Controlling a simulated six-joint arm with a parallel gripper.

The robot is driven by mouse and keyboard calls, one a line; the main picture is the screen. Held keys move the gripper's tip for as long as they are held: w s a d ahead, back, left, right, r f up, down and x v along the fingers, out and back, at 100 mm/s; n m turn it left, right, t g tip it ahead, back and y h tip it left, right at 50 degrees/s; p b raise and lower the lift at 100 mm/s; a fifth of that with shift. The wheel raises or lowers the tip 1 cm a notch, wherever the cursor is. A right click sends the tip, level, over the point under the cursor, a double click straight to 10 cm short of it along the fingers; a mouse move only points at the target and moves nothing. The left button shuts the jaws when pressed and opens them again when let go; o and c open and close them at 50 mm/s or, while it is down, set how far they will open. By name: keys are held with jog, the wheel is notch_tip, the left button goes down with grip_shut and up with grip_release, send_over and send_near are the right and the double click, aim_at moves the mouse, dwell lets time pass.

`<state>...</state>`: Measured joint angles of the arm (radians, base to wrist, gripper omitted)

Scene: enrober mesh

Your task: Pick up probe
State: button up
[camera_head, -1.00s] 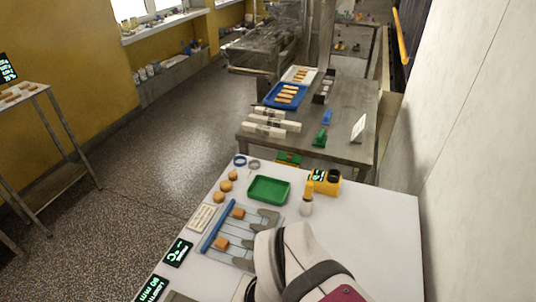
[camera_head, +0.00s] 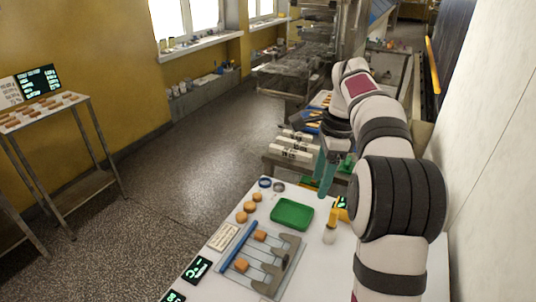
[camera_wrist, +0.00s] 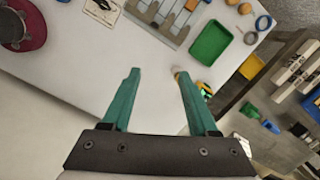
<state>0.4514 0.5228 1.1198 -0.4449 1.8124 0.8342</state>
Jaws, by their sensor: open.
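The probe (camera_head: 332,225) appears as an upright yellow handle over a pale rounded base on the white table. Beside it is a yellow meter (camera_head: 343,207) with a green display, partly hidden by my arm in the head view. In the wrist view the meter (camera_wrist: 204,89) lies just right of my right fingertip. A small yellow piece at that fingertip may be the probe, mostly hidden by the finger. My gripper (camera_wrist: 158,74) is open, with two teal fingers and bare white table between them. In the head view my gripper (camera_head: 323,188) is above the table's far edge, apart from the probe.
A green tray (camera_head: 293,213) sits left of the probe. A rack with a blue bar (camera_head: 238,247) holds orange blocks nearer the front. Several round orange pieces (camera_head: 249,206) and two rings (camera_head: 265,183) lie along the left edge. A metal table with white bars (camera_head: 293,150) stands beyond.

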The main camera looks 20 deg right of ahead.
aim_at(335, 211)
jog(key=w+d+f+m, duration=0.3)
jog(key=d+f+m, duration=0.2)
jog(key=d, duration=0.5)
jog(key=shift+m, duration=0.3)
jog(key=f, duration=0.5)
jog(key=w+f, duration=0.1)
jog(key=f, duration=0.4)
jog(key=w+f, duration=0.1)
jog(key=f, duration=0.4)
jog(key=shift+a+f, duration=0.1)
jog(key=shift+a, duration=0.2)
grip_shut()
